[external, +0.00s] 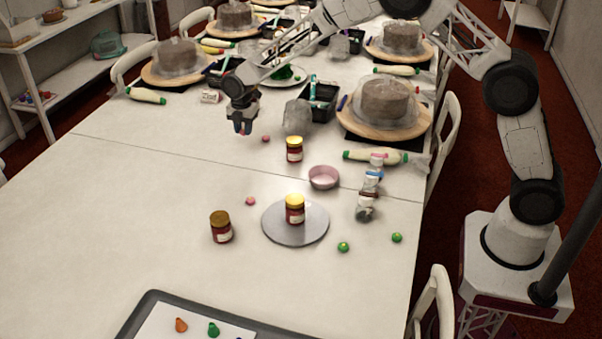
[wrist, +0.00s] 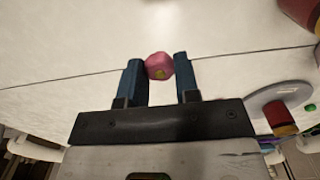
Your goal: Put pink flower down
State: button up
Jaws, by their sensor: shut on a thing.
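A pink flower (wrist: 159,66) with a yellow-green centre is held between the two blue fingertips of my gripper (wrist: 157,75) in the wrist view. In the external view my gripper (external: 241,128) points down above the table, left of the clear upturned cup; the held flower cannot be made out there. Two other small pink pieces lie on the table, one just right of my gripper (external: 266,139) and one left of the turntable (external: 250,201).
A grey turntable (external: 284,238) bears a yellow-lidded jar (external: 295,211). Other jars stand behind it (external: 294,150) and to its left (external: 221,227). A pink bowl (external: 323,177), a bottle (external: 368,195) and green pieces (external: 343,246) are nearby. The left table area is clear.

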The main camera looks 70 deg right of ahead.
send_over(246, 153)
jog(key=shift+a+f, duration=0.15)
jog(key=shift+f, duration=2.05)
jog(key=shift+f, duration=0.1)
jog(key=shift+f, duration=1.75)
jog(key=shift+f, duration=0.15)
jog(key=o, duration=0.9)
notch_tip(246, 153, up, 12)
jog(key=shift+r, duration=0.15)
